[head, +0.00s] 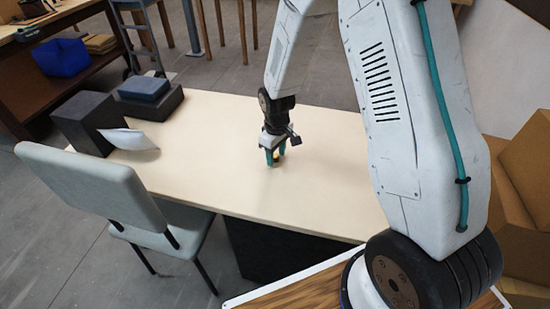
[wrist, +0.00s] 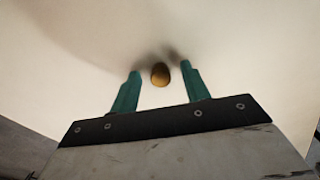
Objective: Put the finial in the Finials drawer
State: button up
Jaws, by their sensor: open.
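The finial (wrist: 160,74) is a small brass-coloured rounded piece on the pale tabletop. In the wrist view it sits between the tips of my two green fingers, with a gap on each side. My gripper (wrist: 160,82) is open and points down at the table. In the head view my gripper (head: 275,157) is low over the middle of the table, and a bit of the finial (head: 275,154) shows between the fingers. No drawer that I can identify as the Finials drawer is in view.
The table (head: 215,115) is mostly bare. Dark boxes (head: 90,122), a blue block (head: 144,88) and a white sheet (head: 128,139) occupy its left end. A grey chair (head: 95,188) stands at its near left side. Cardboard boxes (head: 525,165) stand at the right.

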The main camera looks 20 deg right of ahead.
grip_shut()
